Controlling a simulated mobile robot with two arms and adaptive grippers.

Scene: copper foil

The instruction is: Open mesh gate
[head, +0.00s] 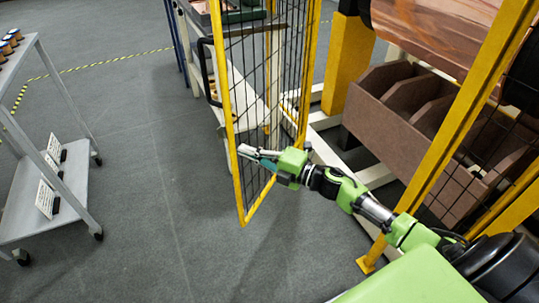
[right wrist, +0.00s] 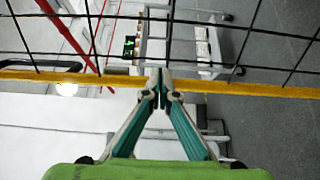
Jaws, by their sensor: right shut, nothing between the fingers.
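The mesh gate (head: 235,170) is a yellow frame with black wire mesh, standing at an angle left of the fixed fence. A black loop handle (head: 207,72) sticks out from its left upright. My right gripper (head: 248,152) is shut and empty, its fingertips at the lower part of that upright. In the right wrist view the closed fingertips (right wrist: 162,76) overlap the yellow bar (right wrist: 230,87), with black mesh beyond. I cannot tell whether they touch it. A dark handle-like piece (right wrist: 45,66) shows at the bar's left. My left gripper is out of view.
A grey shelf cart (head: 75,180) stands at the left. A white cart (head: 240,90) is behind the gate. A yellow fence post (head: 460,120) and brown bins (head: 400,110) are at the right. Grey floor left of the gate is clear.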

